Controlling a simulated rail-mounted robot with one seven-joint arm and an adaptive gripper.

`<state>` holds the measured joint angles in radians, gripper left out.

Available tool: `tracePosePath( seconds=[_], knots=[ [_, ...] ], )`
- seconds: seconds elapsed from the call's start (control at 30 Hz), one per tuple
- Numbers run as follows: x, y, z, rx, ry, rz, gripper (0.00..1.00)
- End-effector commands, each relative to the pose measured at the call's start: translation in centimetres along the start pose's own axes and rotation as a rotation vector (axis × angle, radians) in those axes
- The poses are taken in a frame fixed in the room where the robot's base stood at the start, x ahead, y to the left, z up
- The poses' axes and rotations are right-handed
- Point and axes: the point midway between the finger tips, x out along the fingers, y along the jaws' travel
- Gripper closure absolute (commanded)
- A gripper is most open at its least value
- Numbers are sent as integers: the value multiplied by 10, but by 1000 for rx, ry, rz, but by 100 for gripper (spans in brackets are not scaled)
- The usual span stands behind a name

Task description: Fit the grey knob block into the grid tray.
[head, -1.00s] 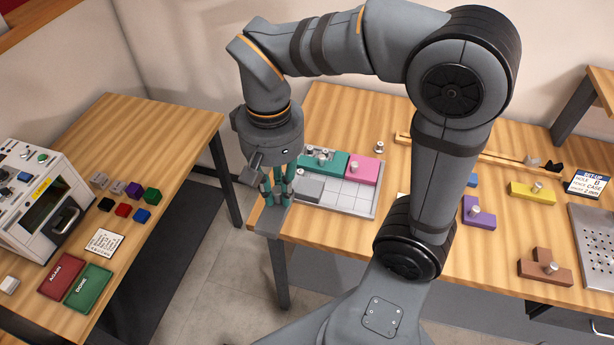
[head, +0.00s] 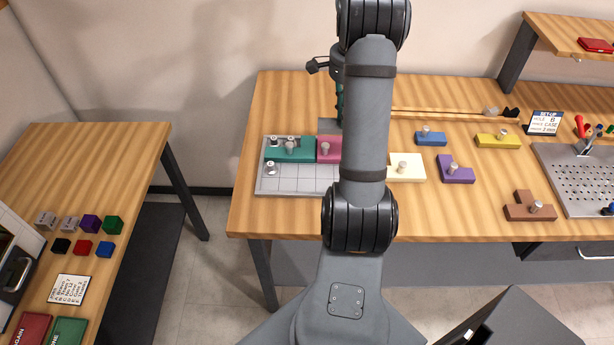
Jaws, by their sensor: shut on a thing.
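The grid tray (head: 258,185) lies on the left part of the long wooden table. A teal block (head: 300,156) and a pink block (head: 329,158) sit along its back. Pale empty cells show at the front; my arm hides the tray's right side. My gripper (head: 338,105) is behind the tray, mostly hidden behind my arm link; only a sliver of teal finger shows. It is shut on the grey knob block (head: 328,125), whose left part shows beside my arm. Its knob is hidden, and its height over the table is unclear.
Small metal cylinders (head: 270,168) stand at the tray's left side. Cream (head: 409,168), purple (head: 457,170), blue (head: 431,139), yellow (head: 497,140) and brown (head: 530,208) knob blocks lie to the right. A wooden rail (head: 450,114) runs along the back.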

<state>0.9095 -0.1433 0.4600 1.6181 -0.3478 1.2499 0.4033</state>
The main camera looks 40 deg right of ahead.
Motion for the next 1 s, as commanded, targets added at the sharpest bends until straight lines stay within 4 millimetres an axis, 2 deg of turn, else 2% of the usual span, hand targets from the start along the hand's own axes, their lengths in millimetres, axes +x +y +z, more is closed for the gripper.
tracePosePath(
  seconds=[0.13, 0.33, 0.5, 0.73, 1.0],
  knots=[
    [14, -4, 18, 10, -5, 2, 100],
    [42, -18, 65, 7, -5, 4, 100],
    [60, -28, 94, 9, -3, 2, 100],
    [74, -32, 107, 13, -3, 3, 100],
    [107, -31, 107, 13, -3, 2, 100]
  ],
)
